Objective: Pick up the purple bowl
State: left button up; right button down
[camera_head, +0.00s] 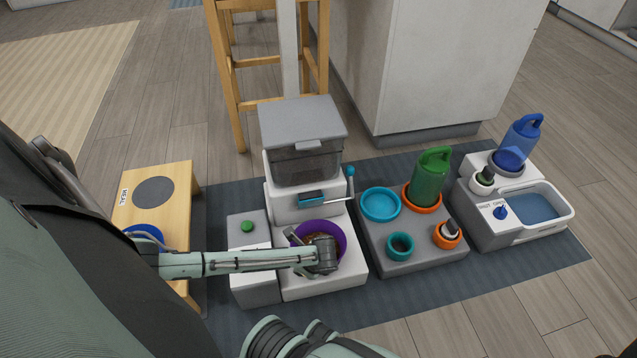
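The purple bowl (335,229) sits on the white base of a food dispenser (303,135), below its spout and lever. Brown food pieces show inside it. My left arm reaches in from the left, and my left gripper (300,243) is at the bowl's near left side, covering part of its rim and front. Its dark fingers are small and partly hidden, so I cannot tell whether they touch or grip the rim. Part of my other arm shows at the bottom edge, but its gripper is not visible.
A white box with a green button (247,226) stands left of the bowl. A wooden stand (180,185) with a blue bowl is farther left. A grey tray (425,260) with cups and a green bottle (431,177) stands right, then a water unit (490,232). A stool stands behind.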

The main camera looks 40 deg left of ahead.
pick_arm(q)
jog(key=shift+f, duration=0.15)
grip_shut()
dwell(0.5)
